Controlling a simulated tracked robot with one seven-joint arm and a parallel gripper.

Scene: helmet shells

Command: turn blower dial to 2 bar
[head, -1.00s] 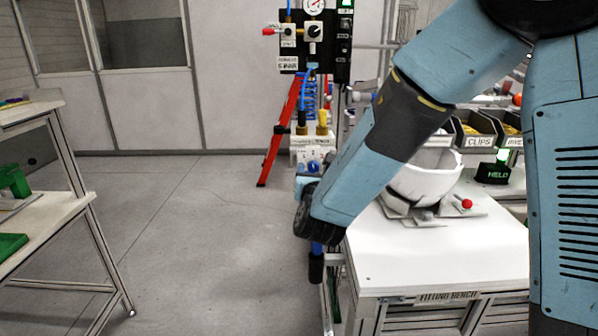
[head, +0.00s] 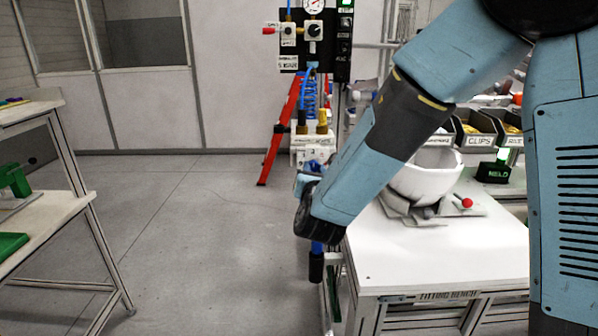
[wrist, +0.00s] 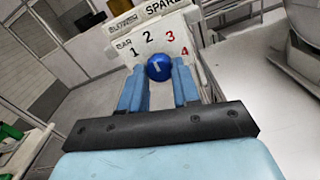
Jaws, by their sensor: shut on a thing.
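The blower dial is a round blue knob (wrist: 159,67) with a short white mark, on a white panel (wrist: 172,36) lettered BAR with the numbers 1, 2, 3 and 4. In the wrist view my gripper (wrist: 159,75) has one blue finger on each side of the knob and is shut on it. The white mark is small; it seems to run roughly toward the upper numbers, but I cannot tell exactly which one. In the head view my gripper (head: 315,167) is at the panel, left of the bench, and largely covers the dial.
The white fitting bench (head: 440,262) stands on the right with a white helmet shell (head: 425,180) on a grey holder. A red ladder (head: 283,130) and a gauge board (head: 303,45) are behind. The floor on the left is open, up to a side table (head: 45,225).

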